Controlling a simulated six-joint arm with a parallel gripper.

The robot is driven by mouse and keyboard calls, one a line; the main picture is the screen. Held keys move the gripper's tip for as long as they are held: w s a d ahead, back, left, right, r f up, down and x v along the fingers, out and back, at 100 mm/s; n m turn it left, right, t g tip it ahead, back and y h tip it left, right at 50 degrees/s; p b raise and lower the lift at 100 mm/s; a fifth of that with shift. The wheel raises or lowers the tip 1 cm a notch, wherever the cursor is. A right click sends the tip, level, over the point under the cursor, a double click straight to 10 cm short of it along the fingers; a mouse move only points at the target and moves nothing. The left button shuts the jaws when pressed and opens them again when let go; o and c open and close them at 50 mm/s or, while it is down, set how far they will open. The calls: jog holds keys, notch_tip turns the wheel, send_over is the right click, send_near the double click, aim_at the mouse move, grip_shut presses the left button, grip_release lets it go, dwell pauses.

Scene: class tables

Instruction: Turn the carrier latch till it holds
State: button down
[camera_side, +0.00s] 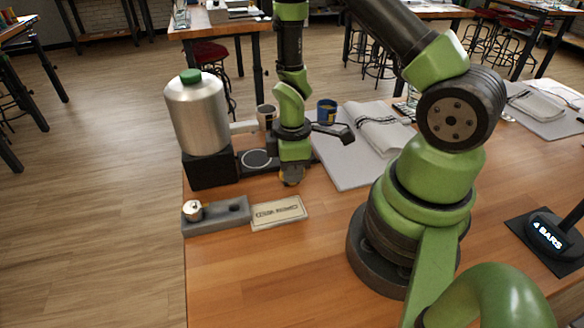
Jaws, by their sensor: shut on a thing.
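My gripper (292,181) points down over the wooden table, just right of the black block. It is shut on a small tan and grey piece, mostly hidden by the fingers; I cannot tell whether this is the carrier or its latch. A silver bottle (197,112) with a green cap stands upright on the black block (208,169). A dark base with a round light-rimmed disc (257,159) is beside the block. A grey holder (218,217) in front has a brass-and-silver piece (193,209) at its left and an empty dark hole at its right.
A tan lettered plate (279,212) lies right of the holder. Behind my gripper are a grey cup (265,116), a blue cup (326,111) and an open notebook (380,135). A "4 BARS" display (550,236) stands at right.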

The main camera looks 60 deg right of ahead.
jog(key=m, duration=1.1)
jog(key=shift+m, duration=2.2)
jog(key=c, duration=1.1)
grip_release()
jog(key=shift+c, duration=0.2)
notch_tip(320, 180, up, 10)
